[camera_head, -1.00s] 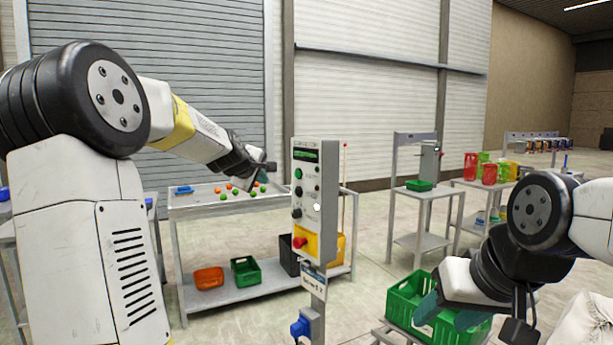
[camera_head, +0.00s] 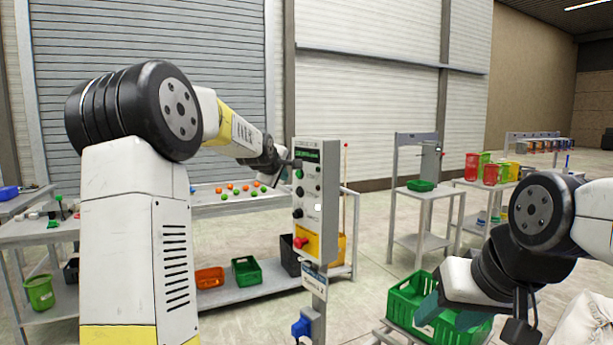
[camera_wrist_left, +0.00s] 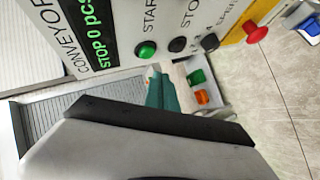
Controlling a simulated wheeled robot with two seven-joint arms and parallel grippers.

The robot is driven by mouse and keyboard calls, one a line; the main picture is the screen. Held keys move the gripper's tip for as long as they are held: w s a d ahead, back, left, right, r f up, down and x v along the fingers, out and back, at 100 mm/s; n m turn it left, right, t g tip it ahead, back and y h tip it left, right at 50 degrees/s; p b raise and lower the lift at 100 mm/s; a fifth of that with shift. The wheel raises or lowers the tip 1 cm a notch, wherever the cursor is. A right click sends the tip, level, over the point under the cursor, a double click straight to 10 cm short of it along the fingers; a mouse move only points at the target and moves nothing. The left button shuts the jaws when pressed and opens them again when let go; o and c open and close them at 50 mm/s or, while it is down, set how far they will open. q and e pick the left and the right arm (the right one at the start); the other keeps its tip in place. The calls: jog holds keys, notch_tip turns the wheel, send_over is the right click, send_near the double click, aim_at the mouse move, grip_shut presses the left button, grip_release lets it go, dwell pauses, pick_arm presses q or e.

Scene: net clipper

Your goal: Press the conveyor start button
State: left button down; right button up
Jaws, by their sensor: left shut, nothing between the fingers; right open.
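The grey control box (camera_head: 316,190) stands on a post in the middle of the head view. In the left wrist view its green display (camera_wrist_left: 92,38) reads "STOP 0 pcs". The green button (camera_wrist_left: 146,49) under START also shows in the head view (camera_head: 299,174). My left gripper (camera_head: 289,163) is shut and empty at the panel's left edge, close to this button. In the left wrist view its teal fingertips (camera_wrist_left: 158,72) are just beside the button; I cannot tell whether they touch it. My right gripper (camera_head: 447,314) is open over the green crate (camera_head: 408,298).
A black STOP button (camera_wrist_left: 178,45), a dark knob (camera_wrist_left: 210,42) and a red emergency button (camera_wrist_left: 257,33) sit along the same panel. A table (camera_head: 225,209) with small coloured balls stands behind the box. The floor right of the post is partly clear.

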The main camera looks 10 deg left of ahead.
aim_at(299, 174)
pick_arm(q)
jog(key=shift+w+d, duration=0.55)
jog(key=shift+w, duration=0.05)
jog(key=shift+d, duration=0.1)
dwell(1.6)
jog(key=shift+w+d, duration=0.25)
jog(key=shift+w, duration=0.05)
